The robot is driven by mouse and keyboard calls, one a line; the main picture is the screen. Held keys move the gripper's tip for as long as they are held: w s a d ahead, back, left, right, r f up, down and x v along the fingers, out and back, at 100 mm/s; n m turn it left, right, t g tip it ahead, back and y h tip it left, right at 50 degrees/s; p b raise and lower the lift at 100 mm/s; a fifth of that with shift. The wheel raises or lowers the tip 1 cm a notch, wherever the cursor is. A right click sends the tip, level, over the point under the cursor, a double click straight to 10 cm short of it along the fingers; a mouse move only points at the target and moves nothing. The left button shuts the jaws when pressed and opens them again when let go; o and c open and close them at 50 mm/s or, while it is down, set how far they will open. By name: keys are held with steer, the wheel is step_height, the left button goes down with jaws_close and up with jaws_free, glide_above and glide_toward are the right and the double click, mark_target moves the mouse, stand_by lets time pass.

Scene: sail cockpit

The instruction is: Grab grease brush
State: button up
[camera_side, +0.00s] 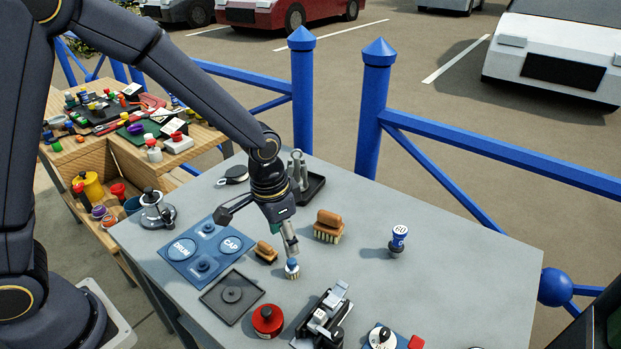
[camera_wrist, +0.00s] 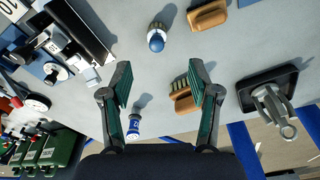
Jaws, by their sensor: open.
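The label of the grease brush cannot be read, so I cannot tell which brush it is. A small round brush with a blue top and pale bristles (camera_side: 291,270) stands upright on the grey table, and it also shows at the upper middle of the wrist view (camera_wrist: 157,38). A larger wooden block brush (camera_side: 328,226) lies behind it; the right finger partly overlaps it in the wrist view (camera_wrist: 184,97). A smaller wooden brush (camera_side: 265,252) lies to the left, seen at the wrist view's top (camera_wrist: 208,15). My gripper (camera_side: 287,243) hangs above the table, open and empty (camera_wrist: 160,88).
A blue labelled canister (camera_side: 398,240) stands at the right. A black clamp device (camera_side: 325,315) and red round pot (camera_side: 267,320) are in front. A black tray with a metal tool (camera_side: 305,186) stands behind. A blue marked mat (camera_side: 205,252) lies left. Blue railing borders the table.

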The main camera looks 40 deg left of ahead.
mark_target(291, 261)
steer(key=f, duration=0.6)
steer(key=w+d+f, duration=0.1)
steer(key=f, duration=0.2)
steer(key=shift+f, duration=0.15)
steer(key=c, duration=1.1)
